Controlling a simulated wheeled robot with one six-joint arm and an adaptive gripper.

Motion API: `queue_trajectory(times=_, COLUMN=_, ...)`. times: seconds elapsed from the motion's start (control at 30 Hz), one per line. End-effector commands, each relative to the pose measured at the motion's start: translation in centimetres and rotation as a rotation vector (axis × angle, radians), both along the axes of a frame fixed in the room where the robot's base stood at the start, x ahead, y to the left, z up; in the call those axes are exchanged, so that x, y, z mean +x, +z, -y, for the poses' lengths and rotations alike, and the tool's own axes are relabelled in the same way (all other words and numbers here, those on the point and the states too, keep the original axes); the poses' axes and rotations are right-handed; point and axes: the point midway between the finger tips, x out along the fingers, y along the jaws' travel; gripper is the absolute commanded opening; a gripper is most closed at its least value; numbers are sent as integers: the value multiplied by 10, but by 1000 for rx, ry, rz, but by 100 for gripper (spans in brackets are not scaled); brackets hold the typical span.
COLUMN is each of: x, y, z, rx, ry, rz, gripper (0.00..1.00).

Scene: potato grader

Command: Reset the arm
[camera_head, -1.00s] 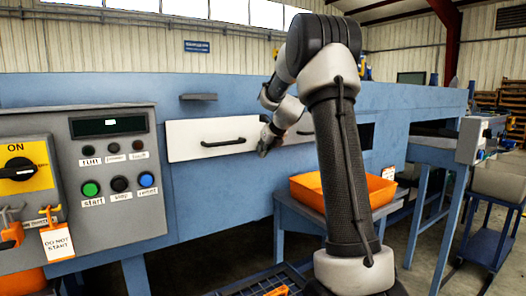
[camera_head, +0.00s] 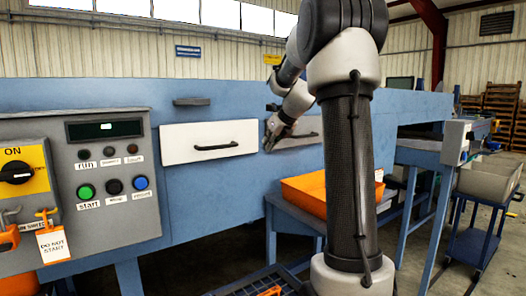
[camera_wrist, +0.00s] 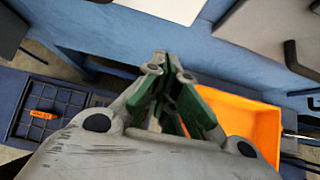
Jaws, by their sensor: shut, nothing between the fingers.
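My gripper (camera_wrist: 164,62) is shut and empty in the wrist view, its green-padded fingers together. In the head view my gripper (camera_head: 268,146) hangs in front of the blue machine, close to the right end of the white drawer front (camera_head: 225,142). I cannot tell whether it touches anything. My arm is folded at the elbow, and its thick lower link stands upright in the right half of the head view, hiding part of the machine.
A grey control panel (camera_head: 72,140) with buttons and a "do not start" tag (camera_head: 53,245) is at left. An orange tray (camera_head: 303,195) stands on a blue table below my gripper. A black grid tray (camera_wrist: 62,115) shows in the wrist view. A cart (camera_head: 480,215) stands at right.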

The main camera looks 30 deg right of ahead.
Motion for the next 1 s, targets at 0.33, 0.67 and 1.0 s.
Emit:
queue_trajectory(times=0.33, x=-11, y=10, z=0, rx=-4, ry=4, rz=-1, gripper=0)
queue_trajectory(times=0.67, x=-39, y=-27, z=-6, rx=-449, ry=556, rz=-92, gripper=0)
queue_trajectory(times=1.0, x=-211, y=-73, z=-85, rx=-1140, ry=1881, rz=-159, gripper=0)
